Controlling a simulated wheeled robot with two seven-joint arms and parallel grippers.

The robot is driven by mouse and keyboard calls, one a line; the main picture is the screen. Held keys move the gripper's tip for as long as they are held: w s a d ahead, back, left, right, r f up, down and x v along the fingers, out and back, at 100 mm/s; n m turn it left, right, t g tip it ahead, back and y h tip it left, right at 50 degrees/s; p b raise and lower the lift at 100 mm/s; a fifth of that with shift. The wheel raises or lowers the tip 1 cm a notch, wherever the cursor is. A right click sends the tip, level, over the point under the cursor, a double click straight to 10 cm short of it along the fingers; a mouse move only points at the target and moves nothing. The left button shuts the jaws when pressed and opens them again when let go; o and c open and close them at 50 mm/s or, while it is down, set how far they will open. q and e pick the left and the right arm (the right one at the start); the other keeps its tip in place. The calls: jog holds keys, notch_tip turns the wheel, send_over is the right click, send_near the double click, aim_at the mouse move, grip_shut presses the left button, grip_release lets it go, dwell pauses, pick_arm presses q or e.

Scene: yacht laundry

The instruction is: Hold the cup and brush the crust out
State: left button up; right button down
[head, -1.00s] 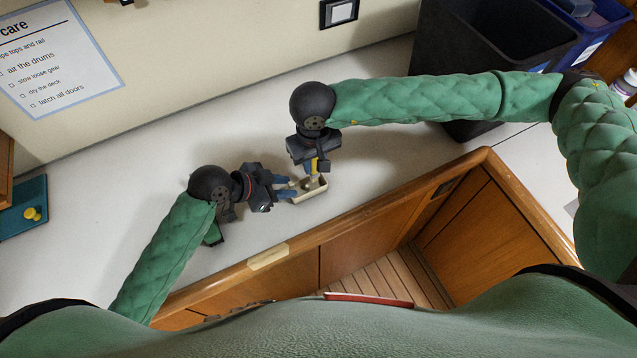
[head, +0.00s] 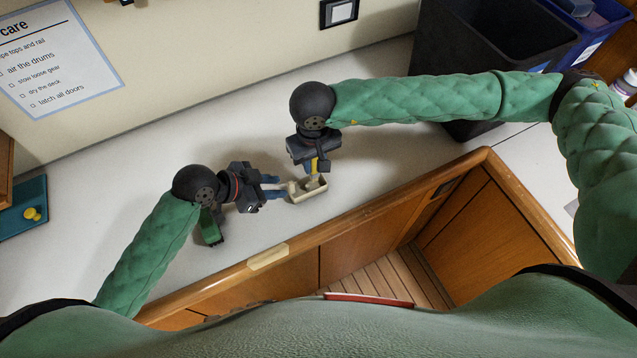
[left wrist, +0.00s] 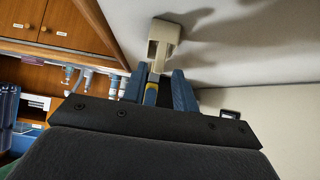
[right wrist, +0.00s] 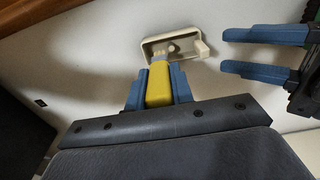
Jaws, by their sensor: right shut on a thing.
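The cup (head: 322,186) is a small cream, shallow, box-shaped piece on the white counter. It also shows in the left wrist view (left wrist: 165,33) and the right wrist view (right wrist: 185,37). My right gripper (head: 313,170) is above it, shut on the brush's yellow handle (right wrist: 159,85). The brush points down into the cup; its head is mostly hidden. My left gripper (head: 277,187) is open and empty beside the cup's left end. Its fingers (right wrist: 258,53) stand just apart from the cup in the right wrist view. I cannot make out the crust.
The counter's wooden front edge (head: 365,214) runs close in front of the cup, with a cream block (head: 268,257) on it. A green object (head: 209,229) lies below my left wrist. A teal mat (head: 18,213) is far left, a black bin (head: 480,60) back right. Counter behind is clear.

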pick_arm(q)
jog(key=shift+v, duration=1.1)
jog(key=o, duration=0.6)
jog(key=shift+c, duration=0.2)
jog(key=shift+s+a+r, duration=0.1)
jog(key=v, duration=0.7)
jog(key=shift+a, duration=0.15)
jog(key=shift+r, duration=0.1)
